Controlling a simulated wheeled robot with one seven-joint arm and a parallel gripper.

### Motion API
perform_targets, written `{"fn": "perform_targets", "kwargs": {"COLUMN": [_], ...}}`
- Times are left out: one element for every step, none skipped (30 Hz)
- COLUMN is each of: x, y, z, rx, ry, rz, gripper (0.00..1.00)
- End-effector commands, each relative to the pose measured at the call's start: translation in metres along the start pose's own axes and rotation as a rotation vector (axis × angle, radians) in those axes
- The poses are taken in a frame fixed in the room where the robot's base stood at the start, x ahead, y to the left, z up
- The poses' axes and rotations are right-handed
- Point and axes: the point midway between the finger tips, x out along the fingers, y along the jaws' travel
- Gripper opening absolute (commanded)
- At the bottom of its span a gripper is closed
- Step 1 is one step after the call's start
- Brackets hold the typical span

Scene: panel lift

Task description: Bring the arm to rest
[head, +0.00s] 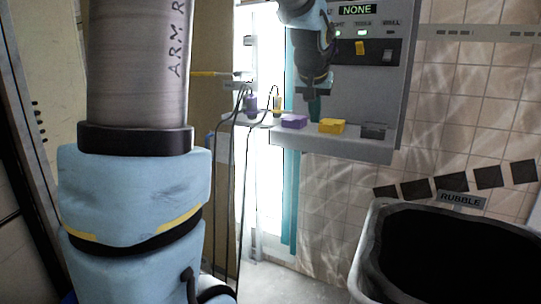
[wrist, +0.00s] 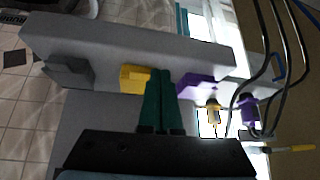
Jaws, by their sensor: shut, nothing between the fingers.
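My arm comes in from the top of the head view, and my gripper (head: 313,108) hangs down in front of the grey panel (head: 345,75). In the wrist view its two green fingers (wrist: 161,78) are together with nothing between them. They appear between a yellow block (wrist: 134,79) and a purple block (wrist: 197,86) on the panel's ledge (wrist: 120,42). I cannot tell how far above the ledge the fingertips are.
The ledge also carries a grey block (head: 374,130). Left of it hang a purple connector (head: 251,104) and a yellow connector (head: 277,102) with dark cables. A dark bin (head: 365,262) by the RUBBLE sign (head: 461,199) stands at the lower right. Tiled wall lies behind.

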Motion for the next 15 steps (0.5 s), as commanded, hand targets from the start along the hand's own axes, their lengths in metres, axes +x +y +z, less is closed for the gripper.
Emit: {"fn": "perform_targets", "kwargs": {"x": [0.013, 0.02, 0.027, 0.032, 0.035, 0.039, 0.041, 0.042, 0.043, 0.044, 0.044, 0.044, 0.043, 0.042, 0.041], "y": [-0.022, -0.031, -0.044, -0.052, -0.06, -0.069, -0.075, -0.08, -0.086, -0.089, -0.092, -0.096, -0.098, -0.1, -0.102], "z": [0.034, 0.052, 0.077, 0.096, 0.115, 0.138, 0.155, 0.172, 0.192, 0.206, 0.22, 0.238, 0.252, 0.265, 0.281], "rx": [-0.025, -0.038, -0.055, -0.07, -0.082, -0.101, -0.113, -0.126, -0.142, -0.153, -0.165, -0.179, -0.191, -0.203, -0.217], "ry": [-0.058, -0.088, -0.128, -0.157, -0.185, -0.22, -0.245, -0.269, -0.298, -0.318, -0.337, -0.363, -0.381, -0.399, -0.421], "rz": [-0.016, -0.022, -0.029, -0.034, -0.038, -0.043, -0.045, -0.048, -0.05, -0.051, -0.052, -0.053, -0.054, -0.054, -0.055], "gripper": [0.0, 0.0, 0.0, 0.0, 0.0, 0.0, 0.0, 0.0, 0.0, 0.0, 0.0, 0.0, 0.0, 0.0, 0.0]}}
